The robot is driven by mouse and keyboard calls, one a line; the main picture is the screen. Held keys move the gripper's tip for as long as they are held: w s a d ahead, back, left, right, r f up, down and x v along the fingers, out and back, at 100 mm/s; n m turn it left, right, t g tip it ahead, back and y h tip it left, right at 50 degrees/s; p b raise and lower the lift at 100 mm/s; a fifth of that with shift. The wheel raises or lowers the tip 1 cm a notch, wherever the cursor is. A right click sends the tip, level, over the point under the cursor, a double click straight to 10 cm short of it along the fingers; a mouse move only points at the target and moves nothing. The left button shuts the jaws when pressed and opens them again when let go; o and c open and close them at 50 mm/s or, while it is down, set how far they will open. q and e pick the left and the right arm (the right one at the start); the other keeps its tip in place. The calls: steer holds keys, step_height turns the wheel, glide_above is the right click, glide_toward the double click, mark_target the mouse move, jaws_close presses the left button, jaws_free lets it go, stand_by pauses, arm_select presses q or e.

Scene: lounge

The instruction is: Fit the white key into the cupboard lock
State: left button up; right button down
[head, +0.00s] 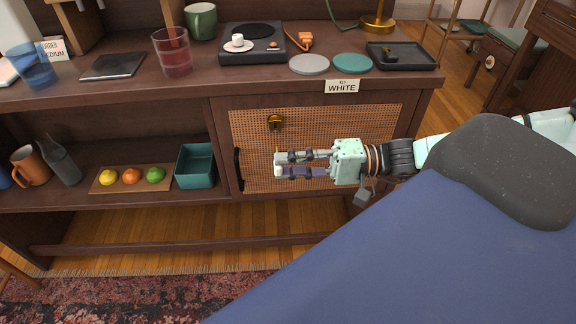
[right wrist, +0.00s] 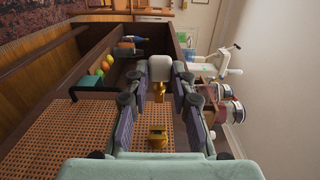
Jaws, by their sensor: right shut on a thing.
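The brass lock (head: 275,121) is on the upper part of the cupboard's rattan door (head: 385,122). My right gripper (head: 284,164) is shut on the white key (head: 279,171) in front of the door, below the lock in the head view. The key's white end shows between the fingertips in the right wrist view (right wrist: 170,68), with brass just beside it. A brass fitting (right wrist: 158,136) shows against the rattan there. In the head view the key appears apart from the lock; its depth to the door is hard to tell. My left gripper is out of view.
A black door handle (head: 239,170) stands left of the gripper. A "WHITE" label (head: 342,86) hangs on the top's front edge. The open shelf holds a teal box (head: 195,166) and a fruit board (head: 130,188).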

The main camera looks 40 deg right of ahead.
steer(key=w+d+b, duration=0.3)
steer(key=w+b, duration=0.2)
stand_by(0.8)
steer(key=shift+w+d, duration=0.1)
steer(key=shift+w+d+b, duration=0.4)
steer(key=shift+w+b, duration=0.25)
steer(key=shift+b, duration=0.2)
steer(key=shift+w+d+b, duration=0.4)
steer(key=shift+w+b, duration=0.2)
steer(key=shift+b, duration=0.25)
stand_by(0.9)
steer(key=c, duration=1.1)
jaws_free()
steer(key=shift+o, duration=0.2)
